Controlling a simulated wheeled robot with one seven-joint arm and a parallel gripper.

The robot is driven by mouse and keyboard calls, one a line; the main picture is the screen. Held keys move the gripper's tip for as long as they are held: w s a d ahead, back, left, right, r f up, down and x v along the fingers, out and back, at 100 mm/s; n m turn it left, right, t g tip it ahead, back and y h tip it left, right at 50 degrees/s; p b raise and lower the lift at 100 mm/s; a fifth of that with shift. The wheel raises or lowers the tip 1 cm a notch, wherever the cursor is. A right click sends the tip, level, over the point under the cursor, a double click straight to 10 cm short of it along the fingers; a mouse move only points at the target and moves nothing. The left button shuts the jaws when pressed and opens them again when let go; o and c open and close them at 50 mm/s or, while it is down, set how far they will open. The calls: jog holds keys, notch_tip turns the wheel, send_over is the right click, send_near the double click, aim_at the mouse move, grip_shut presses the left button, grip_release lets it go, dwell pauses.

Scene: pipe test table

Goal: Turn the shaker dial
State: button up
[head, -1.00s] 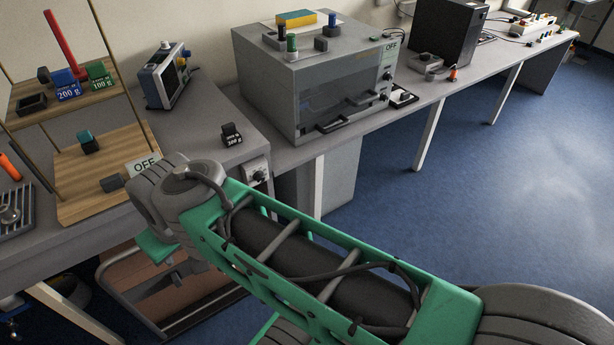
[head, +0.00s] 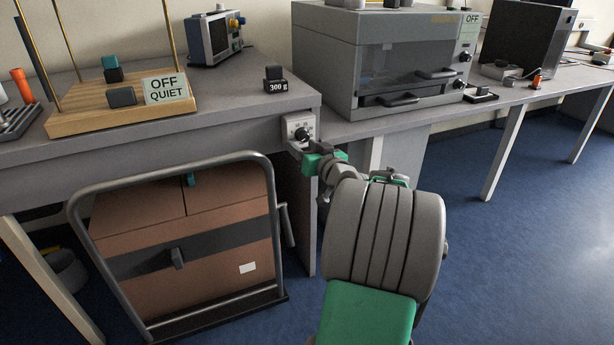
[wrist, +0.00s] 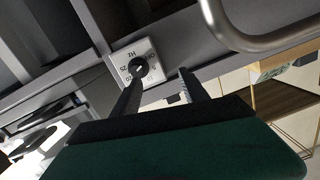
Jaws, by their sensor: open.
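A dial (head: 302,133) with a dark round knob on a white plate sits on the front of the grey bench, near its right corner. In the wrist view the dial (wrist: 138,67) shows a knob ringed by small markings, with "HZ" legible upside down. My gripper (head: 313,153) is just in front of and below the dial in the head view. In the wrist view my gripper (wrist: 160,74) has two dark fingers spread apart with nothing between them. The left fingertip overlaps the knob's lower edge; the dial is not between the fingers. Contact cannot be told.
A wooden platform (head: 75,121) with an "OFF QUIET" sign (head: 166,89) stands on the bench. A 300 g weight (head: 275,80) sits above the dial. A trolley with brown boxes (head: 178,270) stands below left. A grey oven-like cabinet (head: 345,62) is to the right.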

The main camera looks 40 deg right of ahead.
aim_at(306, 138)
jog(key=s+d+f+m+h+b, duration=0.1)
jog(key=s+d+f, duration=0.1)
jog(key=d, duration=0.2)
jog(key=shift+t, duration=0.4)
jog(key=b+x, duration=0.1)
jog(key=x, duration=0.7)
jog(key=shift+r, duration=0.15)
jog(key=shift+a, duration=0.1)
grip_shut()
